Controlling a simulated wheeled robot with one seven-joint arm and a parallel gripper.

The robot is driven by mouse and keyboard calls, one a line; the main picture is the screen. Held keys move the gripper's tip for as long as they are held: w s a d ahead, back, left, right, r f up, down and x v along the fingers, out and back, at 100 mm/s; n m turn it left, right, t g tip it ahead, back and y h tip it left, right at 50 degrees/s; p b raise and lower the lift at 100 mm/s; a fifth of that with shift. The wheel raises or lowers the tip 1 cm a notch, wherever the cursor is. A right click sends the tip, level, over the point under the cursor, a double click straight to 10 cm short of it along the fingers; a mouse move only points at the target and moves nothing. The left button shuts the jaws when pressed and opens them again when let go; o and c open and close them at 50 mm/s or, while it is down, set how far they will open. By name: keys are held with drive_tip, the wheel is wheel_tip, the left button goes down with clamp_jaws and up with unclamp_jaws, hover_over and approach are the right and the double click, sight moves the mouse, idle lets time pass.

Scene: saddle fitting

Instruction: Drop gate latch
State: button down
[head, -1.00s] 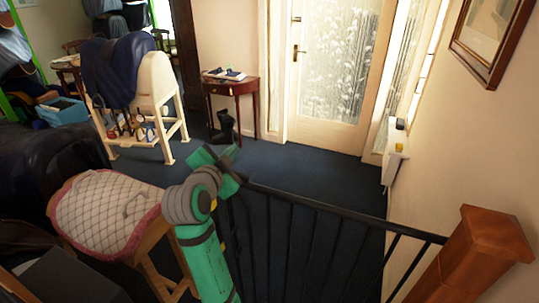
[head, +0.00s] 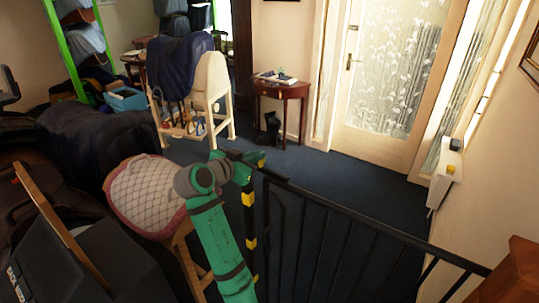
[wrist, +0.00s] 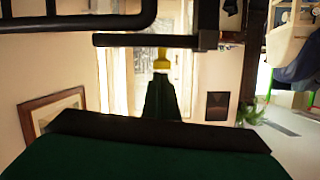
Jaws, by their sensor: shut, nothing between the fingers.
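The black metal gate (head: 345,214) runs from the middle of the head view toward the lower right. Its left end is beside a post with black and yellow bands (head: 249,225). My gripper (head: 262,158), green and dark with a yellow tip, is just above the gate's left end; I cannot tell whether it touches. In the wrist view my narrow green gripper finger (wrist: 161,98) ends in a yellow tip (wrist: 162,58), just below a black gate bar (wrist: 150,40) in the picture. The gripper is shut and empty. I cannot make out the latch itself.
A stool with a quilted pad (head: 148,192) stands left of my arm. A brown wooden post (head: 515,272) is at the lower right. Beyond the gate, blue floor (head: 345,175) is open up to the glazed door (head: 395,70). A small red-brown table (head: 282,92) stands against the wall.

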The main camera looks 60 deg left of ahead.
drive_tip(key=shift+s+a+f, duration=0.2)
drive_tip(key=shift+f, duration=0.15)
idle(0.3)
drive_tip(key=s+d+r, duration=0.4)
drive_tip(key=s+r, duration=0.3)
drive_tip(key=s, duration=0.1)
drive_tip(key=shift+d+r, duration=0.15)
drive_tip(key=shift+d, duration=0.2)
idle(0.5)
